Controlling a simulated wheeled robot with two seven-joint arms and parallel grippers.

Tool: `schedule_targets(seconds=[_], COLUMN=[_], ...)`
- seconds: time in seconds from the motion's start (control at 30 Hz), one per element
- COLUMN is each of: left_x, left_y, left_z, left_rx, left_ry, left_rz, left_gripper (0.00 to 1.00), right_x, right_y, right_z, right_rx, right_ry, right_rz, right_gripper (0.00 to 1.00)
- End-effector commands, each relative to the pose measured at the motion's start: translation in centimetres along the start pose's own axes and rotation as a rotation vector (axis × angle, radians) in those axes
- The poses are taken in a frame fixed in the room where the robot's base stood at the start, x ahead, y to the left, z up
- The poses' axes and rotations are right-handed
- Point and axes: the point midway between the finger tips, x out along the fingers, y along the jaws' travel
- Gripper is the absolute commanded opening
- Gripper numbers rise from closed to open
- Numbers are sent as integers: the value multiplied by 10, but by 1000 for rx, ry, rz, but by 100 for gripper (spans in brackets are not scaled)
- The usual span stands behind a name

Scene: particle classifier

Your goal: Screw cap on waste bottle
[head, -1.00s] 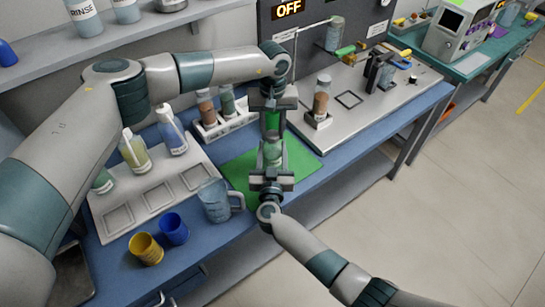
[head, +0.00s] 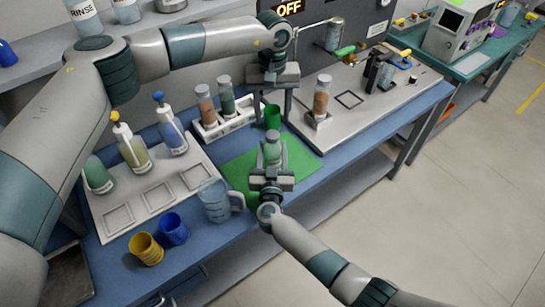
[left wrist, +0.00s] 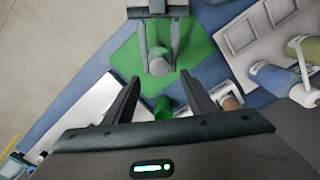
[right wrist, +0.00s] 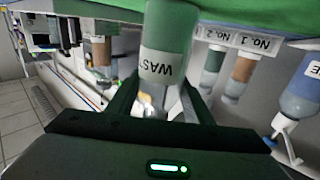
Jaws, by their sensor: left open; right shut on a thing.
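The waste bottle (head: 272,155), with a grey cap (head: 272,136) on its top, stands upright over the green mat. My right gripper (head: 271,176) is shut around it from the front. In the right wrist view its label (right wrist: 163,66) shows part of the word WASTE. The left wrist view shows the cap from above (left wrist: 158,65). My left gripper (head: 276,103) is open and empty, above and behind the bottle, clear of the cap. Whether the cap is fully tight cannot be told.
A green cup (head: 272,117) stands behind the bottle, near the left fingers. A rack (head: 228,124) with bottles is at back left. A beaker (head: 214,203), a blue cup (head: 174,229) and a yellow cup (head: 146,249) stand at front left. The right of the green mat (head: 303,160) is free.

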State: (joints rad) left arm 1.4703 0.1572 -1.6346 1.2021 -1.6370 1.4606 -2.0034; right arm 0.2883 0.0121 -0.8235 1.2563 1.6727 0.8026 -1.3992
Motion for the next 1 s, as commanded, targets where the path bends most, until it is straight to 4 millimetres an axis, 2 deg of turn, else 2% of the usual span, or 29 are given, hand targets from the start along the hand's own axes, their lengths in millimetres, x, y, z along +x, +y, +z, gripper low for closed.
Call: schedule_targets(seconds=[0.1,0.3,0.7,0.73,0.8,1.0], left_x=[-21,-43,-49,-49,-49,-49], left_y=[0,0,0,0,0,0], left_z=[0,0,0,0,0,0], left_rx=[1,1,1,1,1,1], left_ry=[2,2,0,0,0,0], left_rz=[0,0,0,0,0,0], left_gripper=[51,51,51,51,51,51], right_x=[0,0,0,0,0,0], right_y=[0,0,0,0,0,0], right_z=[0,0,0,0,0,0], right_rx=[0,0,0,0,0,0], right_ry=[-1,-1,-1,-1,-1,0], right_rz=[0,0,0,0,0,0], right_gripper=[0,0,0,51,68,68])
